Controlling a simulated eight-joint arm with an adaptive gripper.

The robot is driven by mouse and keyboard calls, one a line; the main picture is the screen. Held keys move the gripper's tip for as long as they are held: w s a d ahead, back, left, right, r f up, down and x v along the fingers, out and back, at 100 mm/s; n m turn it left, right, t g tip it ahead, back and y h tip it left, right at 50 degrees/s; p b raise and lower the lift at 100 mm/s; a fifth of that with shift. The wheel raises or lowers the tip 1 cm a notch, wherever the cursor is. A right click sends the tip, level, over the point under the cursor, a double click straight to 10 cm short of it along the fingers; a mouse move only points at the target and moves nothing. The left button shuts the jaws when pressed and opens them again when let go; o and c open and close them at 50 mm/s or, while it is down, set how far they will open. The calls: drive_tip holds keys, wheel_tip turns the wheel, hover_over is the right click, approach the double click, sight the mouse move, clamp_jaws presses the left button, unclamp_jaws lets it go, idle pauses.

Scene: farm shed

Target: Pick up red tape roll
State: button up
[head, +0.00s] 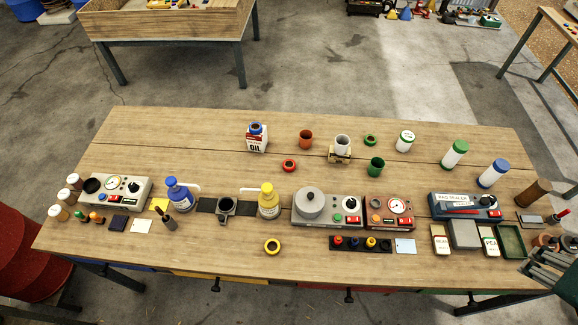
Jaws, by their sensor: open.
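The red tape roll (289,169) lies flat on the wooden table (215,257), in the middle of the table in the head view. It is a small ring with a dark hole. Bare wood surrounds it. A green tape roll (370,145) lies farther back to the right, and a yellow tape roll (272,252) lies near the front edge.
In front of the red roll stand a yellow-capped bottle (269,204) and a grey hotplate-like device (318,217). A cup on a wooden stand (342,147) and a green cup (376,167) are to the right. The back left is clear.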

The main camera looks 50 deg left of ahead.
drive_tip(key=w+a+n+g+y+b, duration=0.1)
drive_tip(key=w+a+n, duration=0.35)
drive_tip(key=a, duration=0.45)
drive_tip(key=w+a+n+g+y+b, duration=0.1)
drive_tip(key=w+a+n, duration=0.2)
drive_tip(key=w+a, duration=0.45)
drive_tip(key=w+a+f+n+g+b, duration=0.1)
drive_tip(key=a+f+n, duration=0.25)
drive_tip(key=a, duration=0.75)
drive_tip(key=a+f+n+g, duration=0.15)
drive_tip(key=a+f, duration=0.25)
drive_tip(key=a, duration=0.7)
drive_tip(key=s+a+f+n+b, duration=0.1)
drive_tip(key=s+a+f+n, duration=0.2)
drive_tip(key=a, duration=0.9)
drive_tip(key=s+a+f+n+g+h, duration=0.1)
drive_tip(key=s+a+f+n, duration=0.3)
drive_tip(key=s+a+f, duration=0.3)
drive_tip(key=s+a+f+n+g+h+b, duration=0.1)
drive_tip(key=s+a+f+n, duration=0.2)
drive_tip(key=a+f, duration=1)
drive_tip(key=s+a, duration=0.2)
drive_tip(key=a, duration=0.1)
drive_tip(key=shift+s+a+f+n+b, duration=0.25)
drive_tip(key=shift+s+a+n+b, duration=0.1)
drive_tip(key=shift+a, duration=0.05)
drive_tip(key=shift+f, duration=0.1)
drive_tip(key=shift+f, duration=1.15)
